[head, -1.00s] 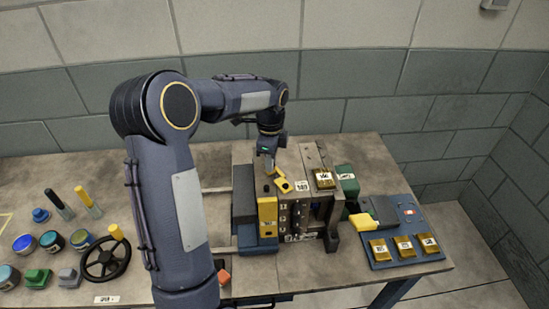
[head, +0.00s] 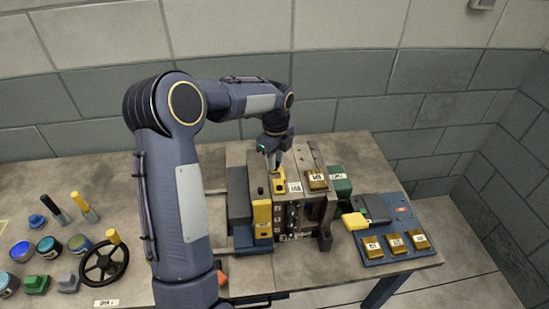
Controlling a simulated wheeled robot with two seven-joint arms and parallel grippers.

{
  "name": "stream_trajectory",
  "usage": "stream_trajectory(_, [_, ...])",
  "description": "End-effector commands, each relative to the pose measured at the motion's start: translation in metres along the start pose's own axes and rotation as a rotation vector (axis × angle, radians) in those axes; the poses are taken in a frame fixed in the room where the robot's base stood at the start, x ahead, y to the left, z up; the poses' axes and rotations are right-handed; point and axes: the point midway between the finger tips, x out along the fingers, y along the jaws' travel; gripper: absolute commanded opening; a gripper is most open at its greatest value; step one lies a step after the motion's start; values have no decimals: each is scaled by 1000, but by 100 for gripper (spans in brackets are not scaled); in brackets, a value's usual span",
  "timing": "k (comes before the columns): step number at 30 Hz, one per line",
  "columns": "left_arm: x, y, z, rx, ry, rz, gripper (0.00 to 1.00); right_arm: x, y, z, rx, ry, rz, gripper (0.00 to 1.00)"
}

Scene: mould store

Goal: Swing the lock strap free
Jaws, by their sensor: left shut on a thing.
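The mould (head: 290,214) stands on the bench as a grey metal block in two halves. The lock strap (head: 278,185) is a small yellow bar with a dark hole, lying on top of the mould near its left half, running nearly front to back. My left gripper (head: 273,163) reaches down from behind and is shut on the far end of the strap, partly hiding that end. My right gripper is out of view.
A yellow labelled block (head: 262,218) and dark blocks stand left of the mould. A brass labelled block (head: 317,180) sits on its top right. A green box (head: 340,181) and blue tray (head: 371,252) are at right. A handwheel (head: 105,262) and several pots are at left.

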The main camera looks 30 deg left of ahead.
Motion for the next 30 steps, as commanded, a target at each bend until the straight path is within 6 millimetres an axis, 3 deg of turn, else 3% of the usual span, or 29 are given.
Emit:
stream_trajectory(8, [-1,-1,-1,4,0,-5,0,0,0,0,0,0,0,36])
stream_trajectory(9, [-1,-1,-1,4,0,-5,25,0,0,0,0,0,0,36])
stream_trajectory(14, [-1,-1,-1,3,0,-3,44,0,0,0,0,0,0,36])
stream_trajectory(23, [-3,-1,0,1,0,-3,44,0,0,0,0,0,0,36])
stream_trajectory(30, [-38,-2,-1,3,-1,-7,44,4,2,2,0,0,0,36])
